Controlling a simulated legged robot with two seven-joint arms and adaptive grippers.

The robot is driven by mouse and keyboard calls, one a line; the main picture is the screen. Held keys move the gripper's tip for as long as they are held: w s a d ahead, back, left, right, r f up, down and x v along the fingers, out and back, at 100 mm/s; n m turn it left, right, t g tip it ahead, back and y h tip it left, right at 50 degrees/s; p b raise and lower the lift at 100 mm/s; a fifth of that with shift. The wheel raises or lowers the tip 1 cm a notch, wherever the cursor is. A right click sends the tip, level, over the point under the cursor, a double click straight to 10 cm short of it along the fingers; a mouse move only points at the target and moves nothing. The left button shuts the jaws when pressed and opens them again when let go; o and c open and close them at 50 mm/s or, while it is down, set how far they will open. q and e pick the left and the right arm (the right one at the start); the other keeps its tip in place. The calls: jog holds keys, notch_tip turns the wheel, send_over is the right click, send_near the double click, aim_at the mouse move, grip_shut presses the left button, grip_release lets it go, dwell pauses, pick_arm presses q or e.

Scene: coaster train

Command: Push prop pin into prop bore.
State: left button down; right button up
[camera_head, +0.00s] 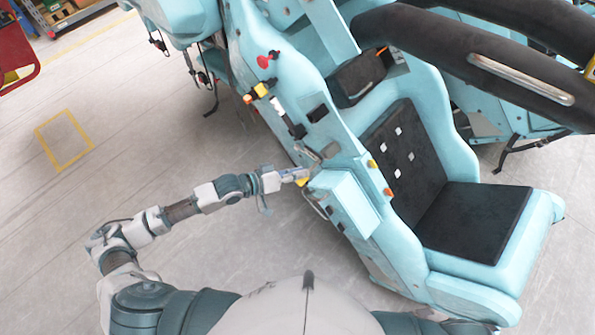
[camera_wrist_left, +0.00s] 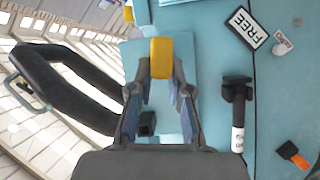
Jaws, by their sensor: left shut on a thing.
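My left gripper (camera_head: 304,176) is at the near side panel of the light-blue coaster car (camera_head: 345,205). In the left wrist view, the left gripper (camera_wrist_left: 161,80) is shut on a yellow block-like piece (camera_wrist_left: 161,52), which looks like the head of the prop pin. The yellow piece lies between the fingertips, in front of a blue panel (camera_wrist_left: 200,62). The pin's shaft is hidden, and I cannot tell whether it touches the panel. I cannot make out the prop bore in either view.
A black bracket with a white sleeve (camera_wrist_left: 238,138), a FREE label (camera_wrist_left: 248,28) and an orange tab (camera_wrist_left: 292,152) are on the blue surface at right. The black seat (camera_head: 470,220) and restraint bars (camera_head: 490,60) are beyond. Floor (camera_head: 110,180) at left is clear.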

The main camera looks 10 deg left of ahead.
pick_arm(q)
jog(key=shift+s+a+p, duration=0.6)
jog(key=shift+s+a, duration=0.3)
jog(key=shift+s, duration=0.35)
jog(key=shift+s+a+p, duration=0.55)
jog(key=shift+s+a, duration=0.35)
jog(key=shift+s, duration=0.3)
jog(key=shift+d, duration=0.1)
